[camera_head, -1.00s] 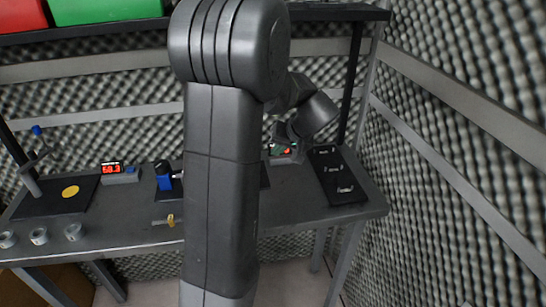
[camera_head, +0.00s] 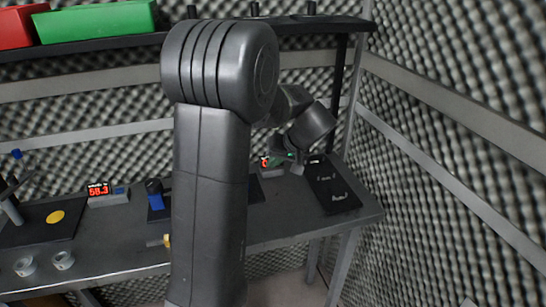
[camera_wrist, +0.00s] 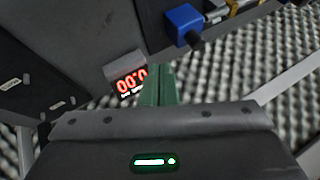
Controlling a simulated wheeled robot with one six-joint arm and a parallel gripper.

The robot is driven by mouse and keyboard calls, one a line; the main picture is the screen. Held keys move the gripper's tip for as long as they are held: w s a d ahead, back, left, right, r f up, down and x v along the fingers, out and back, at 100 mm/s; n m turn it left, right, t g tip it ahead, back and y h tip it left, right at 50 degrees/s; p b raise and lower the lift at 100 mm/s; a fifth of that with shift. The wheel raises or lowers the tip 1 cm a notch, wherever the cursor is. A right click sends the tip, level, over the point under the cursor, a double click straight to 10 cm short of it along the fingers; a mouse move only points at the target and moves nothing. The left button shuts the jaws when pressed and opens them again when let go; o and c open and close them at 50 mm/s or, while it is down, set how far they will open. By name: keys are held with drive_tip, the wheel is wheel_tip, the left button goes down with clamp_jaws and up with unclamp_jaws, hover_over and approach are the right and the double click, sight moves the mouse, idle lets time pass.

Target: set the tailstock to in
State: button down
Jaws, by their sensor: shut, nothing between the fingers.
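A blue block with a dark knob (camera_wrist: 183,22) shows at the top of the wrist view, with brass and grey parts to its right. A blue block (camera_head: 156,196) on a dark base also stands on the bench in the head view, left of my arm. I cannot tell which part is the tailstock, and my arm hides much of that area. My gripper (camera_wrist: 160,70) is shut and empty, its green fingers together. In the wrist view its tips are beside a red-digit display (camera_wrist: 128,82), below and left of the blue block. In the head view it is small, near the right display.
A black panel (camera_head: 325,187) with labelled fittings lies at the bench's right end. A second display (camera_head: 100,194), a dark plate with a yellow disc (camera_head: 55,217) and grey rings (camera_head: 63,260) are at left. Foam walls close the back and right. A shelf holds a green bin (camera_head: 95,22).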

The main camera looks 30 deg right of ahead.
drive_tip(key=x, duration=0.5)
drive_tip(key=shift+w+a+f+p, duration=0.2)
drive_tip(key=shift+w+f+p, duration=0.05)
drive_tip(key=shift+p, duration=0.1)
drive_tip(key=a, duration=0.1)
drive_tip(key=w+a+p, duration=0.1)
drive_tip(key=a, duration=0.1)
drive_tip(key=shift+w+r, duration=0.2)
drive_tip(key=shift+w+a, duration=0.15)
drive_tip(key=shift+a, duration=0.05)
drive_tip(key=shift+f, duration=0.1)
drive_tip(key=shift+w+a+f+b, duration=0.15)
drive_tip(key=shift+a+b, duration=0.3)
drive_tip(key=shift+b, duration=0.45)
drive_tip(key=shift+r, duration=0.2)
